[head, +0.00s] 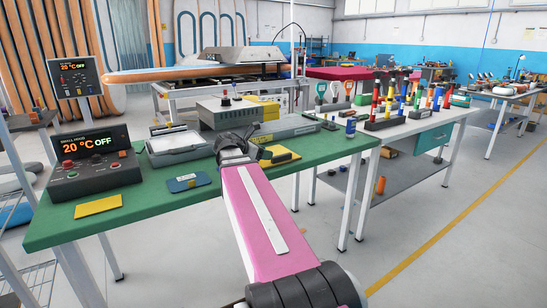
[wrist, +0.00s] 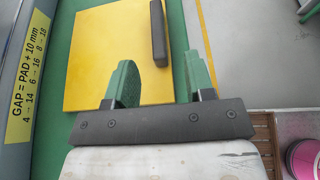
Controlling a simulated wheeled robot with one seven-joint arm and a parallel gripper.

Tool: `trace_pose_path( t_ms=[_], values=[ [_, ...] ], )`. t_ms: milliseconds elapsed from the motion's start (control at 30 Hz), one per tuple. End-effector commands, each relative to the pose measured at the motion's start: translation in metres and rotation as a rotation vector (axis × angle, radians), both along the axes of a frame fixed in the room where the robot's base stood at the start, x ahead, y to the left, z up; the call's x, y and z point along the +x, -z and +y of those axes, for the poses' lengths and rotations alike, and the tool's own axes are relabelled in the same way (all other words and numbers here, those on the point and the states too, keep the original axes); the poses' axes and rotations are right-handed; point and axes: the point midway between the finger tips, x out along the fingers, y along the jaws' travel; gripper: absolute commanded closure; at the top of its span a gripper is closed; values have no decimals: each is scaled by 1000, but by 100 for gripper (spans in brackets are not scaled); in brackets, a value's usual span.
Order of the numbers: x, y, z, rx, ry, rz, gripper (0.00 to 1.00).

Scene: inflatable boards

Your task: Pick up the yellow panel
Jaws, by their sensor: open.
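The yellow panel (head: 283,154) lies flat on the green table top, just right of my gripper in the head view. In the wrist view the yellow panel (wrist: 105,45) fills the middle and carries a dark bar-shaped grip (wrist: 158,35) near its right edge. My gripper (head: 258,153) is open. In the wrist view its green fingers (wrist: 160,78) are spread, with the dark grip lying ahead of the gap between them. I see nothing held. The fingertips' height above the panel is hard to tell.
A grey unit with a yellow gap label (wrist: 32,65) stands close left of the panel. A second yellow plate (head: 98,206), a blue card (head: 188,182) and a control box (head: 95,160) are on the table's left. Floor lies beyond the table's right edge.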

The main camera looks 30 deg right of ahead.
Motion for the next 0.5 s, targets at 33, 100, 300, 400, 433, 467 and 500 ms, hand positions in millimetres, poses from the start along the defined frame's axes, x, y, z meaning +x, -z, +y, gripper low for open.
trace_pose_path(
  t_ms=[33, 100, 300, 400, 433, 467, 500],
  values=[
    [1, 4, -8, 1, 3, 1, 51],
    [2, 8, -17, 1, 2, 1, 51],
    [3, 13, -29, 1, 1, 0, 51],
    [5, 16, -37, 1, 1, 0, 51],
    [5, 17, -40, 1, 2, 0, 51],
    [6, 19, -44, 2, 2, 0, 51],
    [8, 21, -49, 2, 2, 0, 51]
  ],
)
